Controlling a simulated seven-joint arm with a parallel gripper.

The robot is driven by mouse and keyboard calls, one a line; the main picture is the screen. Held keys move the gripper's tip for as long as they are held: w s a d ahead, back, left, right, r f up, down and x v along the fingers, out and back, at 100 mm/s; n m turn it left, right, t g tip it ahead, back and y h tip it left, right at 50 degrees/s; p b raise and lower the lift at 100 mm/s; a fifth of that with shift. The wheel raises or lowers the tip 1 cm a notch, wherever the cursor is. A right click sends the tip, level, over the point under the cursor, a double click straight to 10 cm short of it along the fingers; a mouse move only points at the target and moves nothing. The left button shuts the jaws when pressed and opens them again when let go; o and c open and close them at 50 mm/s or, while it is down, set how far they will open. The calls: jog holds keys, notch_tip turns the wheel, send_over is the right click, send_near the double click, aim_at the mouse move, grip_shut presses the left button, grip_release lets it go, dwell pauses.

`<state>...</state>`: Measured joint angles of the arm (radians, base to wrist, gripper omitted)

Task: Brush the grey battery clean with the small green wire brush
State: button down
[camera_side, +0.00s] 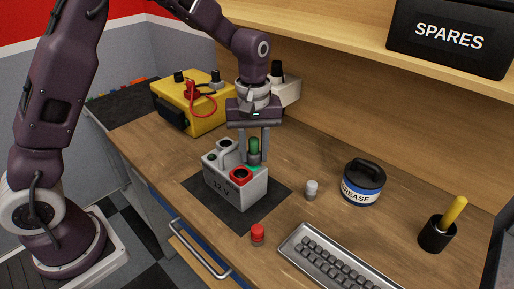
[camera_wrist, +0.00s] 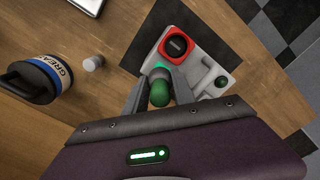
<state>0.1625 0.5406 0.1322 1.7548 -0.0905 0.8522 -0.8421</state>
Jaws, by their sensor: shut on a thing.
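The grey battery (camera_side: 232,190), marked 12 V, stands on a dark mat (camera_side: 267,206) on the bench. Its top carries a red ring terminal (camera_side: 240,176), which also shows in the wrist view (camera_wrist: 177,45). My gripper (camera_side: 254,155) points down over the battery's far side and is shut on the small green wire brush (camera_side: 254,145). In the wrist view the brush's rounded green end (camera_wrist: 160,93) sits between the two fingers. The brush's lower end is at the battery top; I cannot tell whether it touches. A green patch shows beside it.
A yellow charger box (camera_side: 200,110) with a red cable stands behind left. A grease tub (camera_side: 362,183), a small grey cap (camera_side: 311,189), a red cap (camera_side: 257,234), a keyboard (camera_side: 330,262) and a black cup (camera_side: 437,235) with a yellow handle stand right and in front.

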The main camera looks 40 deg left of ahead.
jog(key=shift+w, duration=0.1)
jog(key=shift+w, duration=0.6)
jog(key=shift+s, duration=0.1)
jog(key=shift+s, duration=0.6)
jog(key=shift+w, duration=0.7)
jog(key=shift+s, duration=0.1)
